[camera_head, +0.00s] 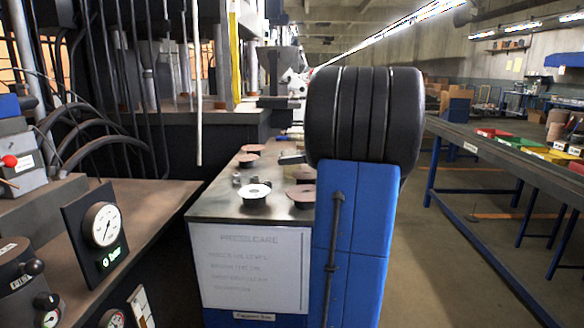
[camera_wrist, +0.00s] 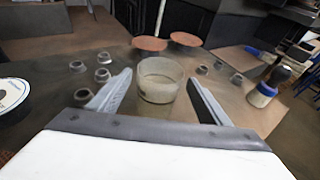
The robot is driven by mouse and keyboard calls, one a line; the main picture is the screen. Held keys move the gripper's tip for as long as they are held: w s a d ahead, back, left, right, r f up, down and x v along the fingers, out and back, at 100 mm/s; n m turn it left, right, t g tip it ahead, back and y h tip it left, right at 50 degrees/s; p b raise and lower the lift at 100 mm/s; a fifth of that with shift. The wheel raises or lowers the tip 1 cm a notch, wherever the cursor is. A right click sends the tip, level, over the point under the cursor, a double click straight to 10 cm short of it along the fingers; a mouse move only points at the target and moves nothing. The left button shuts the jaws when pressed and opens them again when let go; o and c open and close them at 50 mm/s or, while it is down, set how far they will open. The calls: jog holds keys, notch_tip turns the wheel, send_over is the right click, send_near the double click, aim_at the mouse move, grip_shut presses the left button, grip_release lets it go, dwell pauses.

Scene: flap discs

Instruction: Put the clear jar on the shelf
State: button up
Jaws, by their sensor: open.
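The clear jar (camera_wrist: 158,82) stands upright on the brown work surface (camera_wrist: 60,60) in the wrist view. It looks like a short, pale glass cylinder with an open top. My gripper (camera_wrist: 160,77) is open, with one finger on each side of the jar. The jar lies between the fingers, and a gap shows on both sides near the tips. The jar's lower part is partly hard to make out. In the head view my arm blocks much of the bench, and I cannot make out the jar there. I cannot clearly identify the shelf.
Two reddish flap discs (camera_wrist: 150,43) lie behind the jar. Several small metal nuts (camera_wrist: 102,75) lie around it. A black-and-white spool (camera_wrist: 14,94) is at left, a blue-banded container (camera_wrist: 262,94) at right. The bench (camera_head: 215,205) has a paper sign (camera_head: 252,268) in front.

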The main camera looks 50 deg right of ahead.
jog(key=shift+x, duration=2.55)
jog(key=shift+r, duration=0.1)
jog(key=c, duration=1.2)
jog(key=shift+c, duration=0.2)
notch_tip(320, 180, up, 10)
